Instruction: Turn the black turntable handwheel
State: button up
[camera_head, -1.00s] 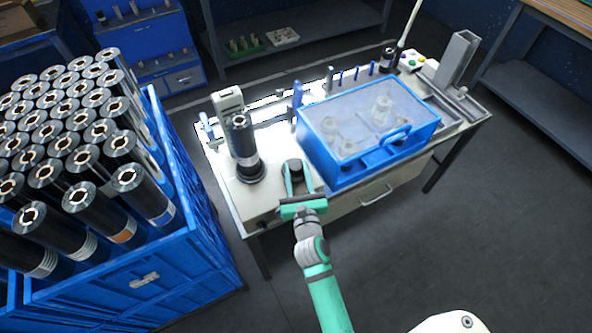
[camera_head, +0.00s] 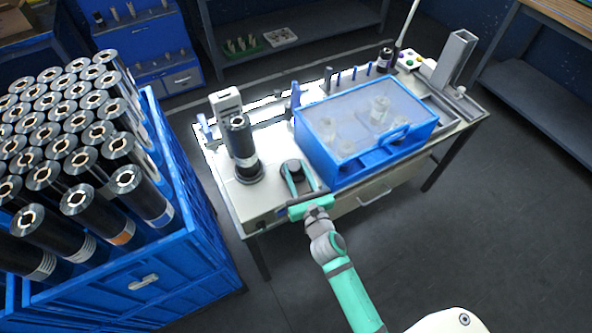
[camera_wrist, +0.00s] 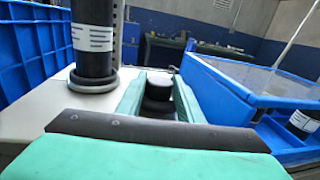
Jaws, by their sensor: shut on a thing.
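The black turntable handwheel (camera_head: 292,167) is a round dark knob on the front left of the white machine table. It also shows in the wrist view (camera_wrist: 158,92), between the green fingers. My gripper (camera_head: 297,173) reaches in from the front with one finger on each side of the handwheel, shut on it. The contact faces are partly hidden behind the fingers. A black roll (camera_head: 241,142) stands upright on a round dark base left of the handwheel.
A blue guard box with a clear lid (camera_head: 345,173) stands close on the right of my gripper. A blue crate (camera_head: 195,255) full of black rolls is at the left. Floor in front of the table is clear.

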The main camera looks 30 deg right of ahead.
jog(key=shift+f, duration=0.15)
jog(key=o, duration=1.1)
jog(key=shift+c, duration=0.2)
jog(key=shift+d, duration=0.1)
jog(key=shift+s, duration=0.1)
jog(key=shift+s, duration=0.2)
jog(key=s+a, duration=0.2)
jog(key=s, duration=0.8)
jog(key=shift+s, duration=0.15)
